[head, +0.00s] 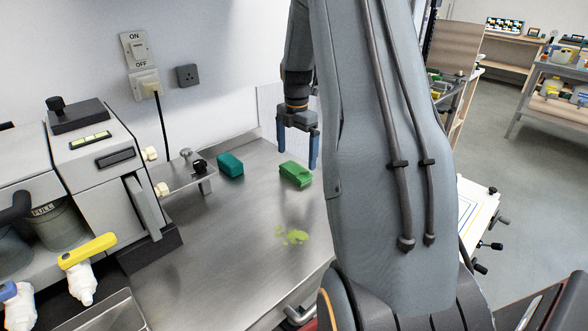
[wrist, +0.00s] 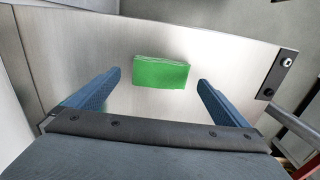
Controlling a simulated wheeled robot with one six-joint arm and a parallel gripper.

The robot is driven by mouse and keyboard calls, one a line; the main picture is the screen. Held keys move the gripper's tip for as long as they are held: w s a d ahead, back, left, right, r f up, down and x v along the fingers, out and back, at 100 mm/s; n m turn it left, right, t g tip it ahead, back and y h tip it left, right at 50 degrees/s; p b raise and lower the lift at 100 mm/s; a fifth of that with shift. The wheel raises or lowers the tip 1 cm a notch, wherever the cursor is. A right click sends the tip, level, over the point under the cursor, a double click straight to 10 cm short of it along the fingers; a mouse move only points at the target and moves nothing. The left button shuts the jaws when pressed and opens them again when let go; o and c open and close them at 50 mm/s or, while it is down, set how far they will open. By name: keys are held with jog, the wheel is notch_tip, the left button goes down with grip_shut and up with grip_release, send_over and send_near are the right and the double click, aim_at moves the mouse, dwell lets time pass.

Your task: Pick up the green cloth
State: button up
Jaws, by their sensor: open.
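The green cloth (head: 296,174) is a bright green folded block lying on the steel worktop, right of a teal block in the head view. In the wrist view the cloth (wrist: 161,72) lies beyond the fingertips, between their two lines. My gripper (head: 298,150) is above the worktop close to the cloth, pointing down, with its jaws apart and nothing between them. Both blue fingers of my gripper (wrist: 158,80) show in the wrist view. They do not appear to touch the cloth. My arm hides the worktop's right part in the head view.
A teal block (head: 230,165) lies left of the cloth. A yellow-green spill (head: 292,235) is on the steel worktop (head: 225,240) nearer the front. A grey machine (head: 100,165) with a small metal platform (head: 185,175) stands at left. The wall is close behind. The worktop between is clear.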

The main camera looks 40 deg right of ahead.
aim_at(295, 167)
jog(key=shift+s+a+f+p, duration=0.15)
jog(key=shift+f+p, duration=0.45)
jog(key=shift+f, duration=0.85)
jog(key=shift+s+a+f+p, duration=0.15)
jog(key=shift+f+p, duration=0.45)
jog(key=shift+f, duration=0.85)
jog(key=c, duration=0.9)
jog(key=shift+c, duration=0.2)
jog(key=shift+w+r, duration=0.1)
jog(key=shift+r, duration=0.05)
notch_tip(295, 167, up, 10)
jog(key=b, duration=0.3)
